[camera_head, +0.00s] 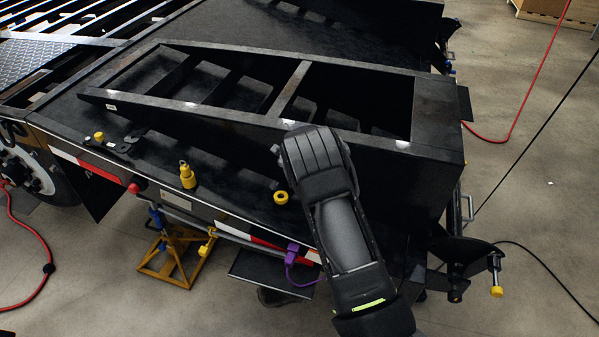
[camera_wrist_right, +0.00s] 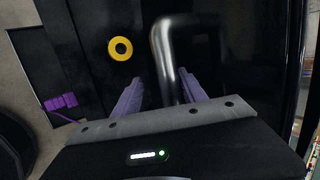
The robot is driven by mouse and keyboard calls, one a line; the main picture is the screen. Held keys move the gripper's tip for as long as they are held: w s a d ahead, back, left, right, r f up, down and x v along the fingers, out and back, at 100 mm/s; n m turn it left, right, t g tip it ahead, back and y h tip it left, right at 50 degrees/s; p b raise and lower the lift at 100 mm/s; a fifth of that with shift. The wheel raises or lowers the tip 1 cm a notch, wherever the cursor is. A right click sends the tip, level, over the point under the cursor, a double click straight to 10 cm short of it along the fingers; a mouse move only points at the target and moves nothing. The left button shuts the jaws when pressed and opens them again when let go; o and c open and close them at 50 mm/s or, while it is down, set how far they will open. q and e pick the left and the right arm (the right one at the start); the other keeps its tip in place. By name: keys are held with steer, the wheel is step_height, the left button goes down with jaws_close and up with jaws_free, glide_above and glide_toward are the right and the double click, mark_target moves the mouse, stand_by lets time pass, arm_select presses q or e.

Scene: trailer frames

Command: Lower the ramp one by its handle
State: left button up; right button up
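The ramp (camera_head: 285,101) is a black ladder-like frame with tapered sides. It lies on the trailer's deck in the head view. Its handle (camera_wrist_right: 163,58), a bent silver bar on a dark panel, shows in the right wrist view. My right gripper (camera_wrist_right: 159,77) has purple fingers spread apart, one on each side of the handle's near leg. It looks open, with the bar between the fingers, and I cannot tell whether it touches. In the head view my right arm hides the gripper and this handle. My left gripper is out of view.
The trailer deck edge carries a yellow bottle-shaped piece (camera_head: 187,176) and a yellow ring (camera_head: 281,197), which also shows in the right wrist view (camera_wrist_right: 120,48). A yellow stand (camera_head: 178,258) is below. A black bracket (camera_head: 462,250) juts out at right. Concrete floor is open at right.

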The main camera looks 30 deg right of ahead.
steer(key=shift+d, duration=0.15)
stand_by(0.3)
steer(key=shift+r, duration=0.2)
steer(key=v, duration=0.7)
steer(key=shift+s+r+b, duration=0.2)
steer(key=shift+s+b, duration=0.1)
steer(key=shift+b, duration=0.1)
steer(key=shift+a, duration=0.2)
steer(key=s+a+p, duration=0.4)
steer(key=s+a, duration=0.5)
steer(key=a, duration=0.1)
steer(key=shift+a+p, duration=0.35)
